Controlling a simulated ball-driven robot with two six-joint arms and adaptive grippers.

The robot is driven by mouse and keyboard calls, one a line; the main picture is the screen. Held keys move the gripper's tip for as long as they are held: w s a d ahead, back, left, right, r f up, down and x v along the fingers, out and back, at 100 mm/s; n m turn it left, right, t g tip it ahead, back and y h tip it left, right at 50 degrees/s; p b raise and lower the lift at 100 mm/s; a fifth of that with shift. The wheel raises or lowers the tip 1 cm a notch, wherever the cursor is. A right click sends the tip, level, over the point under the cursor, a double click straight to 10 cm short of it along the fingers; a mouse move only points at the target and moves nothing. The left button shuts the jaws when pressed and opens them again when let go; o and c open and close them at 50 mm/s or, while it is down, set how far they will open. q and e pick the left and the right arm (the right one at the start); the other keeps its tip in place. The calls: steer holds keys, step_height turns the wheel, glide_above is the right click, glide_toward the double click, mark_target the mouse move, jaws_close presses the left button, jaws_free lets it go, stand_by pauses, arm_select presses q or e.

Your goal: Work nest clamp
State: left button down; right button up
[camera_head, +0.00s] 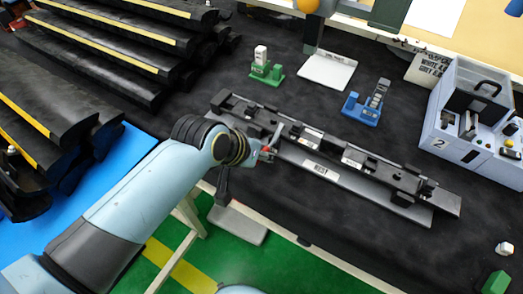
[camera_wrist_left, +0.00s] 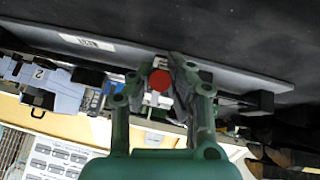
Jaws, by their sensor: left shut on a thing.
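The nest (camera_head: 322,172) is a long grey base plate with a white label, carrying a dark rail with several black blocks. It lies diagonally across the middle of the dark table. My left gripper (camera_head: 268,152) reaches the near side of the nest, left of its middle. The clamp's red knob (camera_wrist_left: 160,80) shows between the green-linked fingers of my left gripper (camera_wrist_left: 163,88) in the left wrist view. The gripper is shut on the clamp handle there; the fingers hide most of the handle. The label side of the nest (camera_wrist_left: 200,69) spans the top of that view. My right gripper is not in view.
A green stand (camera_head: 266,73) and a blue stand (camera_head: 362,110) sit behind the nest. A white box station marked 2 (camera_head: 450,140) stands at the right. Black stepped racks (camera_head: 110,40) fill the upper left. The table in front of the nest's right half is clear.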

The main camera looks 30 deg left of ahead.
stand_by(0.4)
arm_select(q)
steer(key=c, duration=1.3)
jaws_free()
steer(key=shift+o, duration=0.2)
steer(key=v, duration=1.2)
steer(key=shift+s+d+f, duration=0.1)
steer(key=shift+c, duration=0.4)
